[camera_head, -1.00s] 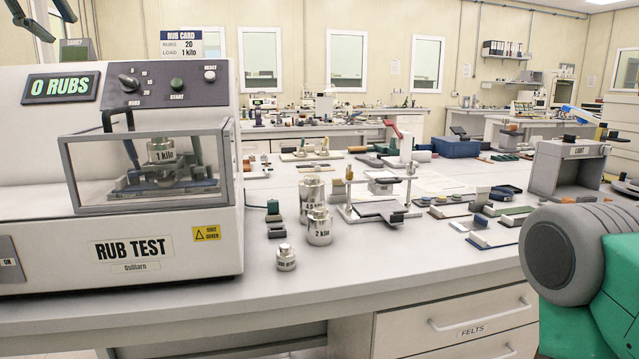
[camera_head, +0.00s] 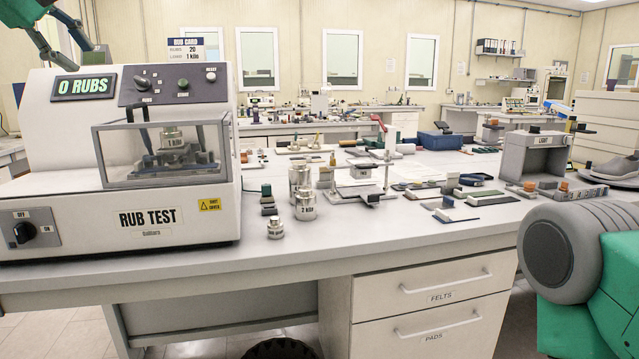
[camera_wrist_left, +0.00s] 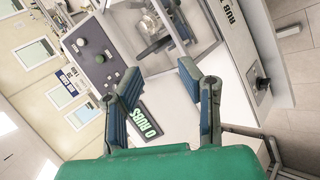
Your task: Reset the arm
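My left gripper (camera_head: 66,50) hangs at the top left, above the left end of the rub test machine (camera_head: 120,236). It also shows in the left wrist view (camera_wrist_left: 160,78), where its two blue-padded fingers are spread with nothing between them. The machine's counter display (camera_head: 84,83) reads 0 RUBS. A 1 kilo weight (camera_head: 172,138) sits inside the clear guard (camera_head: 149,181). My right arm shows only as a grey and green part at the lower right; its gripper is out of view.
A 2 kilo weight (camera_head: 306,206) and a smaller weight (camera_head: 275,229) stand on the bench right of the machine. A light box (camera_head: 535,158) stands farther right. Drawers marked FELTS (camera_head: 441,284) and PADS are shut. The bench front strip is clear.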

